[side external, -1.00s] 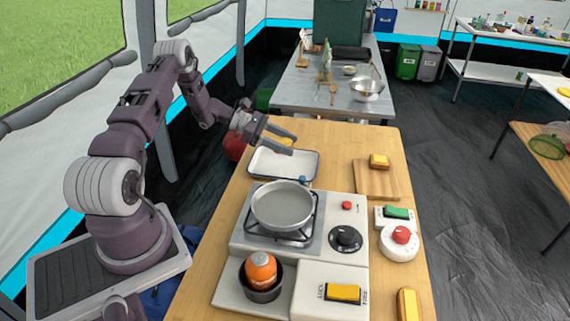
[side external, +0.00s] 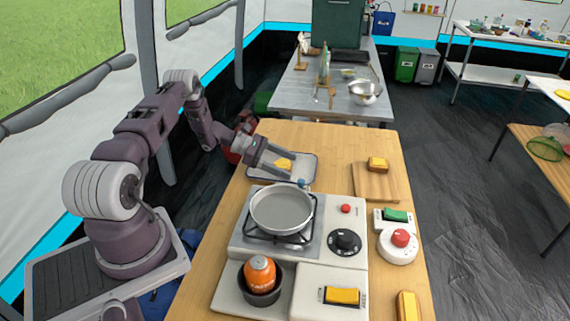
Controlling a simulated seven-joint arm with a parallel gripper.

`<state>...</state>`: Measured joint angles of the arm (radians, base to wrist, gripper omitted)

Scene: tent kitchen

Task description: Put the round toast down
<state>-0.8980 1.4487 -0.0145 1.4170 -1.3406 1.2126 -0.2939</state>
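A small golden-brown piece of toast (side external: 284,164), which I take to be the round toast, shows between the fingers of my gripper (side external: 291,167). My gripper appears shut on it, though its fingers partly cover it and the exact contact is too small to make out. The gripper points right and down over the white, dark-rimmed tray (side external: 311,170) on the wooden table. I cannot tell whether the toast touches the tray floor. The gripper and toast hide much of the tray.
A pan (side external: 282,209) sits on the stove just in front of the tray, with a blue-tipped thing (side external: 301,183) between them. A cutting board (side external: 376,187) with another toast piece (side external: 377,163) is to the right. An orange item (side external: 259,272) stands in a dark pot. A metal table lies behind.

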